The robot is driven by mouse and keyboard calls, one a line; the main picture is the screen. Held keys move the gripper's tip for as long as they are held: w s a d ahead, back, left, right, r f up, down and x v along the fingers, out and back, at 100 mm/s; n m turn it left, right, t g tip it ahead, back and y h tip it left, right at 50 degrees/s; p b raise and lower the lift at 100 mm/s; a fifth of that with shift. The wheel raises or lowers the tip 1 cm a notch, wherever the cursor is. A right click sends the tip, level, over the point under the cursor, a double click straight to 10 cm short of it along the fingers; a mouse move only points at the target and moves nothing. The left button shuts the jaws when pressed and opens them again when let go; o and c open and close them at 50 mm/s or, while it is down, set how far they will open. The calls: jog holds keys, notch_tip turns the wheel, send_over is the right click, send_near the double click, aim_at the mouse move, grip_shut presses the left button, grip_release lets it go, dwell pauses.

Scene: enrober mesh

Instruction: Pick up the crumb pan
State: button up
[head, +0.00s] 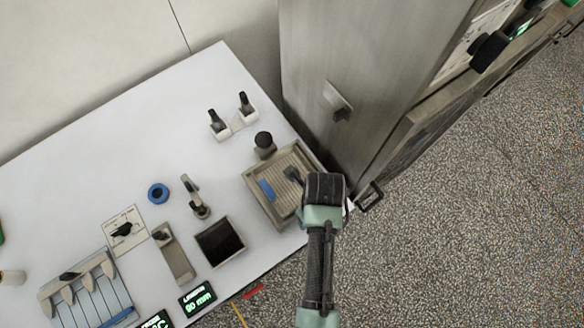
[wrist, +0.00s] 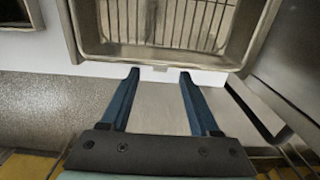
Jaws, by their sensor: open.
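A shallow, square metal pan (head: 253,176) with a wire rack inside lies at the right end of the white table; a blue strip and a dark knobbed piece show in it. I take it as the crumb pan, though a smaller pan with a dark inside (head: 220,242) stands to its lower left. In the wrist view the racked pan's near rim (wrist: 150,50) spans the top. My gripper (wrist: 159,74) is open and empty, its two blue fingers spread just short of that rim.
A tall metal cabinet (head: 345,60) stands close beside the pan, with a dark loop handle (head: 371,196) low near the table edge. A black knob (head: 264,140) stands behind the pan. A blue ring (head: 158,193) and several tools lie left. The table's upper left is clear.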

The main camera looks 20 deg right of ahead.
jog(key=shift+w+a+f, duration=0.1)
jog(key=shift+w+f, duration=0.05)
jog(key=shift+f, duration=1.45)
grip_shut()
